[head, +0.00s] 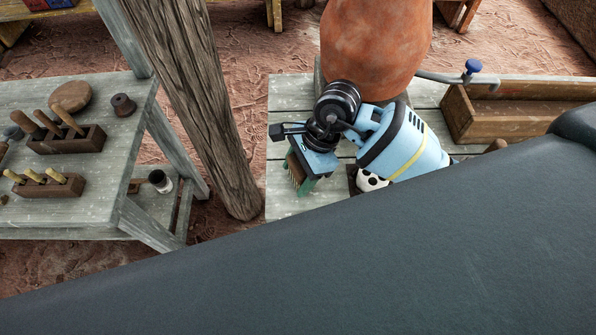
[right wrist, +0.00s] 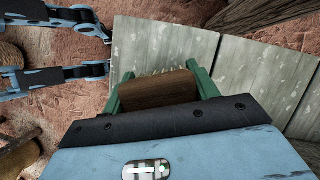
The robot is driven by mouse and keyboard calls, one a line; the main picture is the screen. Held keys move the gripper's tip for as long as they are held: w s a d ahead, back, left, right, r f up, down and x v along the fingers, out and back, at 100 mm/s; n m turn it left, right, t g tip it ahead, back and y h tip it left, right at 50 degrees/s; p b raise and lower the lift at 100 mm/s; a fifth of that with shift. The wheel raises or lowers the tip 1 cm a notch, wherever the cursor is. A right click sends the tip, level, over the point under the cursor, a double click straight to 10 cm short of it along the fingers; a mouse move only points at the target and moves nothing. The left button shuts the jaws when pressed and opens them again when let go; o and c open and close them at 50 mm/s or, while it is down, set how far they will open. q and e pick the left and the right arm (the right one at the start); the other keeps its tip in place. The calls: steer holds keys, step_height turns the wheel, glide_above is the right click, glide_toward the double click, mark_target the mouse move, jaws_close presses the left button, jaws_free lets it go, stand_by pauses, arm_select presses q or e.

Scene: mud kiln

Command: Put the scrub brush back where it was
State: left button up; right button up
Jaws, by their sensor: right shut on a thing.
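My right gripper (head: 305,185) is light blue with green fingers and is over the left end of the weathered plank bench (head: 285,207). It is shut on the scrub brush (head: 295,172), whose tan bristle-like side shows beside the fingers. In the right wrist view, the brush (right wrist: 158,88) is a brown wooden block between the two green fingers of the gripper (right wrist: 162,92). The planks show beyond it; whether the brush touches them I cannot tell.
A large clay jar (head: 375,45) stands behind my right wrist. A wooden trough (head: 510,120) and a blue-handled tap (head: 473,67) are to the right. A thick post (head: 195,105) stands left of the bench. Another table (head: 110,165) holds tool racks. My dark arm hides the foreground.

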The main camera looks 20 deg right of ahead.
steer(key=shift+f, duration=0.2)
steer(key=shift+f, duration=0.15)
steer(key=o, duration=0.9)
steer(key=shift+o, duration=0.2)
steer(key=v, duration=1.2)
steer(key=shift+a, duration=0.1)
